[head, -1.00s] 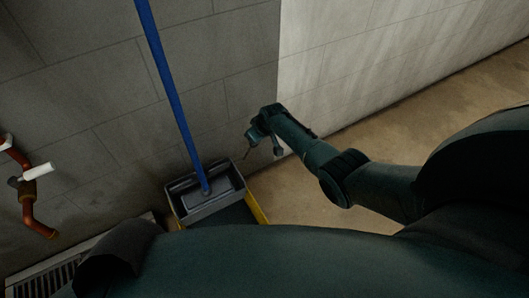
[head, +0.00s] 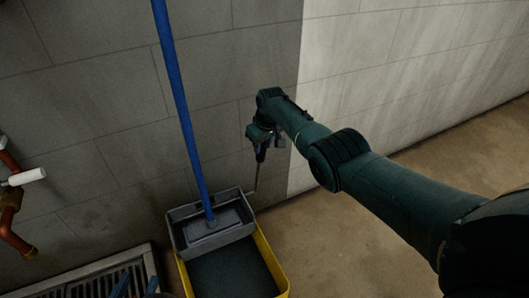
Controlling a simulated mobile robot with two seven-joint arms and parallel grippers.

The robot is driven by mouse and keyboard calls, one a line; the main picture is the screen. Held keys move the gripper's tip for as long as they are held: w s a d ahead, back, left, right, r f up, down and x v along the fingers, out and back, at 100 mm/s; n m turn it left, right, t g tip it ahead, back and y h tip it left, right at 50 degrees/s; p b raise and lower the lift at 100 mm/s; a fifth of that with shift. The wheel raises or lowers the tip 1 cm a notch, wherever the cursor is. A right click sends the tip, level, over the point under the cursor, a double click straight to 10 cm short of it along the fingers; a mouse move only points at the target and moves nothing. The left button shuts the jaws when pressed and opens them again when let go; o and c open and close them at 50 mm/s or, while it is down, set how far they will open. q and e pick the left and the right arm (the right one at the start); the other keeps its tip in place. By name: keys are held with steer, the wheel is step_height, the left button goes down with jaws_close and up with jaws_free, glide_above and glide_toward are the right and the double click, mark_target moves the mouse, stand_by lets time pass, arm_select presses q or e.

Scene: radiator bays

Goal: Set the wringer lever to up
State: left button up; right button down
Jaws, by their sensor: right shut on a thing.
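The mop bucket is yellow (head: 272,265), with a grey wringer (head: 237,233) set on its back part. A thin grey lever (head: 257,178) rises steeply from the wringer's right side. My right gripper (head: 261,153) is shut on the lever near its upper end, which the fingers hide. Dark pieces at the bottom edge look like tips of my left gripper (head: 136,288). The rest of it is out of the frame, and its opening cannot be judged.
A blue mop handle (head: 180,100) stands in the wringer, left of the lever. Grey block wall (head: 100,100) is close behind. A red pipe with a white valve handle (head: 27,177) and a floor grate (head: 110,282) are at left. The floor (head: 340,235) at right is clear.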

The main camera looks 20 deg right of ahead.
arm_select(q)
steer(key=shift+w, duration=0.1)
arm_select(e)
steer(key=shift+w, duration=0.1)
stand_by(0.3)
steer(key=c, duration=1.1)
jaws_free()
steer(key=shift+r+p, duration=0.4)
steer(key=shift+p, duration=0.05)
steer(key=p+v, duration=0.5)
steer(key=shift+r+p, duration=0.35)
arm_select(q)
step_height(320, 180, up, 8)
steer(key=s+a+n+y+p, duration=0.1)
steer(key=s+a+n+p, duration=0.1)
steer(key=n, duration=0.1)
steer(key=shift+a+f, duration=0.15)
steer(key=shift+a, duration=0.15)
arm_select(e)
steer(key=v, duration=0.6)
steer(key=shift+s+r, duration=0.2)
